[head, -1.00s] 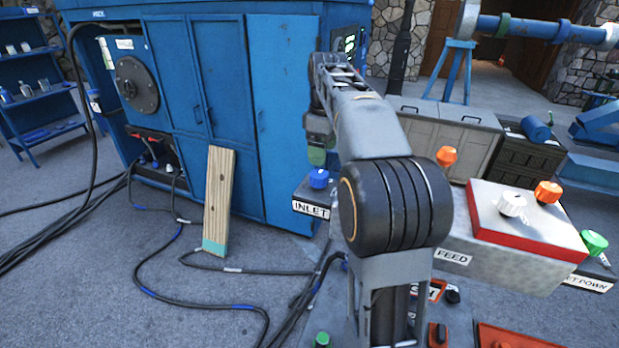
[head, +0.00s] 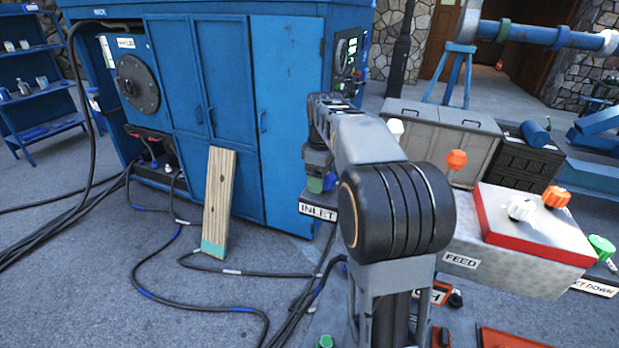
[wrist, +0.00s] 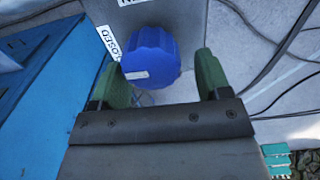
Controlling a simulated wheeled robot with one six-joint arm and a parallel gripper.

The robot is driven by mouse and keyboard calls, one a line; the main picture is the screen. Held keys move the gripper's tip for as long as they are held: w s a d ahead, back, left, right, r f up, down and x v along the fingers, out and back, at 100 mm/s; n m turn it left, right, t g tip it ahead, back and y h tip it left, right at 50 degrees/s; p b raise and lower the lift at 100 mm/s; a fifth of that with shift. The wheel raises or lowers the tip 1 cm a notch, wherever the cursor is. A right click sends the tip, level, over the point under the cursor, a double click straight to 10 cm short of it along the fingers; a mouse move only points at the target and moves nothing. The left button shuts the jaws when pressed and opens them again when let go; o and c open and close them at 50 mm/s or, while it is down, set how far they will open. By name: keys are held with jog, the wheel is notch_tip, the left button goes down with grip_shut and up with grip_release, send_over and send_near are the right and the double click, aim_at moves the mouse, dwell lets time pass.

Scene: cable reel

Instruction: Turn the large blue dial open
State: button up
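The large blue dial (wrist: 152,52) sits on a grey box face in the wrist view. A white mark on it lies at its lower left, near a white tag reading CLOSED (wrist: 109,42). My gripper (wrist: 165,62) is open, with one green finger on each side of the dial. A gap shows on the right; on the left I cannot tell whether the finger touches. In the head view my gripper (head: 320,182) is at the INLET box (head: 318,211), and only a bit of the dial (head: 330,182) shows behind the fingers.
A FEED box (head: 462,260) with white and orange knobs stands right of my arm. A blue cabinet (head: 230,110) stands behind, with a wooden plank (head: 218,200) leaning on it. Black cables (head: 200,300) cross the floor.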

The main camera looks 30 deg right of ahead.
jog(key=c, duration=0.3)
jog(key=shift+s+d, duration=0.15)
jog(key=shift+d, duration=0.3)
jog(key=c, duration=0.3)
jog(key=shift+c, duration=1)
